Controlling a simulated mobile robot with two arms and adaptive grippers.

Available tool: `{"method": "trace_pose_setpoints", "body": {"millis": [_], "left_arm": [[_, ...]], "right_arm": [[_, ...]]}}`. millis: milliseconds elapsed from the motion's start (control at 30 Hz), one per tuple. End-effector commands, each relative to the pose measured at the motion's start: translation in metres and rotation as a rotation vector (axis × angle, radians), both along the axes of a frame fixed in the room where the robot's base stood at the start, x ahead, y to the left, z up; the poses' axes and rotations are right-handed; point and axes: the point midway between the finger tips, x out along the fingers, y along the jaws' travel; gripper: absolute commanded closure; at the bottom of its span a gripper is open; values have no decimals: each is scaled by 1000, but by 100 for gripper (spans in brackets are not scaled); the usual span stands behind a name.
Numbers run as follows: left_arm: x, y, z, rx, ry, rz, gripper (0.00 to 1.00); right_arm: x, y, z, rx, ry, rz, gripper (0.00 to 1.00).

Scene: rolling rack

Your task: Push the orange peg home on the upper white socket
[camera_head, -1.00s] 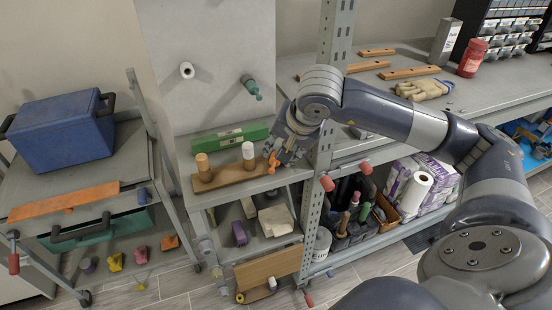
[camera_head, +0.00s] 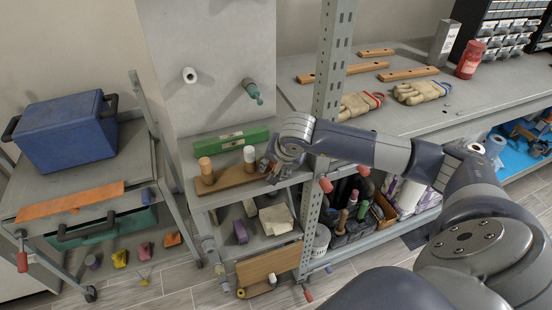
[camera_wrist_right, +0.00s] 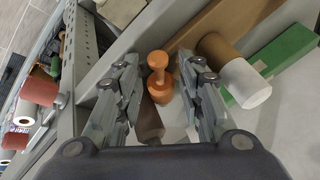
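The upper white socket (camera_head: 189,74) is on the upright grey panel, and its opening looks empty. A teal peg (camera_head: 252,90) sticks out of the panel lower and to the right. The orange peg (camera_wrist_right: 158,75), with a round knob and a wider end, is between the fingers of my right gripper (camera_wrist_right: 158,66) in the wrist view. Gaps show on both sides, so the fingers are open around it. In the head view my right gripper (camera_head: 268,168) is low at the shelf's right end and hides the orange peg. My left gripper is not in view.
A wooden board (camera_head: 232,178) with a tan cylinder (camera_head: 207,172) and a white-topped cylinder (camera_head: 249,160) lies beside my right gripper. A green box (camera_head: 230,141) stands behind it. A perforated rack post (camera_head: 327,110) rises close on the right. The space before the panel is clear.

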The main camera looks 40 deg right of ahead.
Motion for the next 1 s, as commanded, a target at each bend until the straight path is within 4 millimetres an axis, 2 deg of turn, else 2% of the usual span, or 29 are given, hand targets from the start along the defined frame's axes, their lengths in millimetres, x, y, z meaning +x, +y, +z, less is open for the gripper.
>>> {"method": "trace_pose_setpoints", "body": {"millis": [133,167,300,667,867,1000], "left_arm": [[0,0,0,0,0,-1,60],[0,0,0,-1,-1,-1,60],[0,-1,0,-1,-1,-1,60],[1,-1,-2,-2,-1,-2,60],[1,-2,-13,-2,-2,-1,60],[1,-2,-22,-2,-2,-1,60]], "right_arm": [[0,0,0,1,-1,0,65],[0,0,0,0,0,0,69],[0,0,0,1,-1,0,99],[0,0,1,0,-2,0,100],[-2,3,6,0,-5,0,100],[-1,3,27,-1,-8,-1,100]]}}
